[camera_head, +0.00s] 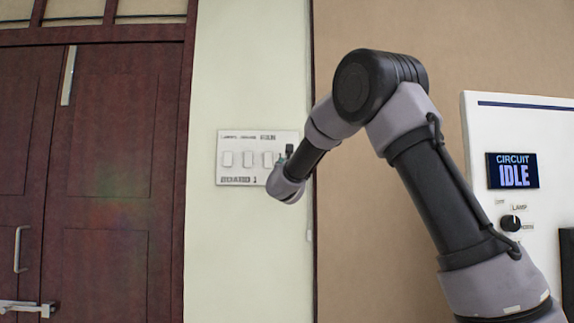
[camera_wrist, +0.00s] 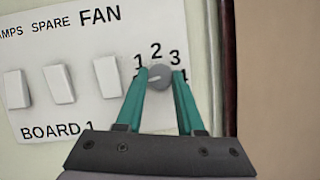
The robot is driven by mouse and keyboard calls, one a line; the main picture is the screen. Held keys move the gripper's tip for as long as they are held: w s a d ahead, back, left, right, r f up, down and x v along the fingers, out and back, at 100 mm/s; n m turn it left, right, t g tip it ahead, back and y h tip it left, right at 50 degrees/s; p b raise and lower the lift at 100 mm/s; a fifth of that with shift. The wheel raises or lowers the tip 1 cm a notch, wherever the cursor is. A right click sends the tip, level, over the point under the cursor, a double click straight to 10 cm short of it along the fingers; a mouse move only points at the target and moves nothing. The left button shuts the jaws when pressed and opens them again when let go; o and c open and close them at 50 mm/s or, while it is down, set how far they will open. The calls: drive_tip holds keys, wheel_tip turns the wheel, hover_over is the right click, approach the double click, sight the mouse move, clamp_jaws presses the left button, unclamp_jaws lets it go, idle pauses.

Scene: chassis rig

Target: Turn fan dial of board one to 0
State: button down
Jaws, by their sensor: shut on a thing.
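The board one panel (camera_head: 222,172) is a white plate on the pale wall in the head view. It also fills the left of the wrist view (camera_wrist: 85,110), with "FAN" and "BOARD 1" printed on it. The grey round fan dial (camera_wrist: 159,77) sits below the FAN label, with 1, 2, 3 and part of a 4 around it. No 0 shows; the left finger covers that part of the scale. A faint light mark on the dial points left. My gripper (camera_wrist: 160,75) is shut on the dial, one teal finger on each side. In the head view my gripper (camera_head: 285,154) hides the dial.
Several white rocker switches (camera_wrist: 59,84) stand left of the dial on the board. Dark red double doors (camera_head: 120,170) are to the left. A white panel (camera_head: 480,130) at right carries a "CIRCUIT IDLE" screen (camera_head: 512,171) and a black lamp knob (camera_head: 510,223).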

idle(0.3)
drive_tip(key=c, duration=0.5)
unclamp_jaws()
drive_tip(key=v, duration=1)
drive_tip(key=shift+s+f, duration=0.15)
drive_tip(key=shift+s, duration=0.25)
